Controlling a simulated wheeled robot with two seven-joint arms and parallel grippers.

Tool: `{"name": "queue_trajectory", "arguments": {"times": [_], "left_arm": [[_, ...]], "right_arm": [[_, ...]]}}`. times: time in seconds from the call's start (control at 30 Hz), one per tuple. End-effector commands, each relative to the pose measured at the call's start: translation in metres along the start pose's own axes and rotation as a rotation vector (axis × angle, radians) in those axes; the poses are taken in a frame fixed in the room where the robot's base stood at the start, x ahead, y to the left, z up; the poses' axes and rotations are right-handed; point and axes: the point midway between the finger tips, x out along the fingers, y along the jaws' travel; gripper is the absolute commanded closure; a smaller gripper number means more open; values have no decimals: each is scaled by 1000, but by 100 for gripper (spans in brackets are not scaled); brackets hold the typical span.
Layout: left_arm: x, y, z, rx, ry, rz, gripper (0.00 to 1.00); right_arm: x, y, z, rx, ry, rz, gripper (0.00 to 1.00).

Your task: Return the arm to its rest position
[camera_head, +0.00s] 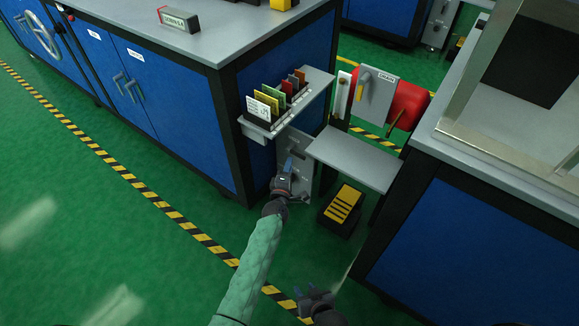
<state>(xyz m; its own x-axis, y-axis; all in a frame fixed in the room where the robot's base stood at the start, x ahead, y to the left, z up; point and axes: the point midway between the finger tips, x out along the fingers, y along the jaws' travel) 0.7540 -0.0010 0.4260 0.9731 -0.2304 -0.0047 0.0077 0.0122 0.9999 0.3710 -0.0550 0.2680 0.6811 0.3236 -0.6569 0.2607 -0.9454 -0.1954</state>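My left arm in its green sleeve (258,258) reaches up from the bottom of the head view. Its gripper (289,168) is in front of a grey upright panel (296,152) below the card rack, between the two workbenches. Whether it touches the panel, and whether its fingers are open or shut, is too small to tell. My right gripper (314,291) is low in the view, over the green floor, with no object visible in it. Its finger opening is unclear.
A card rack (256,130) juts from the left blue workbench (190,110). A grey shelf (355,160), a red drum (408,104) and a black-and-yellow pedal box (342,208) are near the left gripper. The right workbench (480,240) stands close by. Floor at left is clear.

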Motion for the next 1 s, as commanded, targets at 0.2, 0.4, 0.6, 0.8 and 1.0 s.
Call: {"name": "queue_trajectory", "arguments": {"times": [0.2, 0.4, 0.6, 0.8, 1.0], "left_arm": [[0, 0, 0, 0, 0, 0, 64], [0, 0, 0, 10, 0, 0, 64], [0, -6, 7, 143, -40, -27, 64], [0, 2, 24, 470, -149, -54, 64], [-3, 23, 28, 800, -230, -56, 64]], "right_arm": [[0, -1, -2, 1, 4, 0, 64], [0, 1, 0, -1, 2, 1, 64], [0, 1, -1, -1, 3, 1, 64], [0, 0, -1, -1, 3, 1, 64], [0, 0, -1, 0, 3, 0, 64]]}}
